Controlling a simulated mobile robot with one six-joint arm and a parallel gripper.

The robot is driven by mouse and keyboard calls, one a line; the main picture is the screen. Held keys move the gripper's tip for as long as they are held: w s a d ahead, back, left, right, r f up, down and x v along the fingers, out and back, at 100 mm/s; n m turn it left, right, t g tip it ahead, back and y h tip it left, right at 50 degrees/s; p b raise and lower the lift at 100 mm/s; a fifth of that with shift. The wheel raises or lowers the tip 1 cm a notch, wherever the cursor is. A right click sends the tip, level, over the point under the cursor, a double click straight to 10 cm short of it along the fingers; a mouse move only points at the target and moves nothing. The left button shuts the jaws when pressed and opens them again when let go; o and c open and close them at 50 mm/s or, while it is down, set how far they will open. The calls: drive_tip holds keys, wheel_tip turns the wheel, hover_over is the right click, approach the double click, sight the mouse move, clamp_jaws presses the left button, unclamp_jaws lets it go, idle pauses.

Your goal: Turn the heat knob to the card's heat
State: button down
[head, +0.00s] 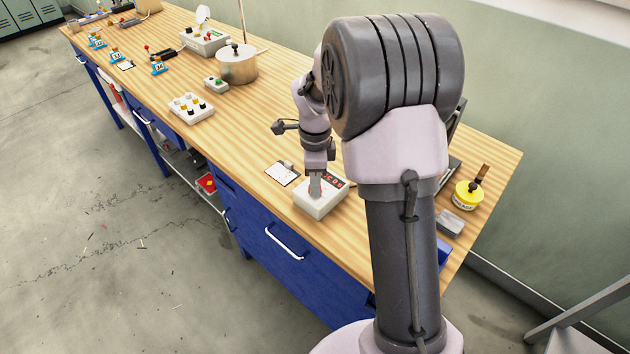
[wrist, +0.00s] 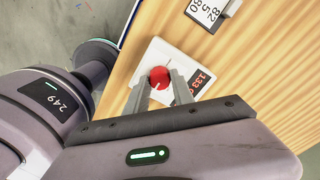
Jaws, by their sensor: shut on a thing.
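The heat knob (wrist: 159,77) is a round red knob with a white mark on its face, seen in the wrist view. It sits on a white control box (head: 322,207) near the front edge of the bench. The box's dark display shows red digits that look like 133 (wrist: 199,82) in the wrist view. My gripper (head: 314,188) points down at the box, its two grey fingers shut on the knob from both sides. In the head view the fingers mostly hide the knob. A white card (head: 282,174) with a dark border lies beside the box; the wrist view shows its printed numbers (wrist: 207,10), partly cut off.
A yellow tub (head: 466,195) and a grey block (head: 450,222) stand at the bench's near right end. A white tray of small parts (head: 191,108), a metal pot (head: 237,65) and a small box with a green button (head: 216,83) stand farther left.

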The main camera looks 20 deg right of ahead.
drive_tip(key=c, duration=1.1)
unclamp_jaws()
wheel_tip(320, 180, up, 17)
drive_tip(key=p, duration=0.6)
drive_tip(key=shift+r+p, duration=0.2)
drive_tip(key=shift+p, duration=0.1)
drive_tip(key=s+a+r+n+t+b, duration=0.1)
drive_tip(key=s+a+r+n+t, duration=0.15)
drive_tip(key=s+a+n, duration=0.35)
drive_tip(key=s+a+r+n+t+b, duration=0.1)
drive_tip(key=s+a+r+n+b, duration=0.1)
drive_tip(key=s+a+r+n, duration=0.35)
drive_tip(key=s+a+f+n, duration=0.1)
drive_tip(key=s+n, duration=0.1)
drive_tip(key=s, duration=0.2)
drive_tip(key=s+f+n+t+y, duration=0.1)
drive_tip(key=s+f+n, duration=0.1)
drive_tip(key=s, duration=0.2)
drive_tip(key=s+a+f+n+t+y+b, duration=0.1)
drive_tip(key=s+f+n, duration=0.1)
drive_tip(key=s+n, duration=0.1)
drive_tip(key=shift+s+a+f, duration=0.15)
drive_tip(key=shift+s+a, duration=0.2)
drive_tip(key=shift+s, duration=0.05)
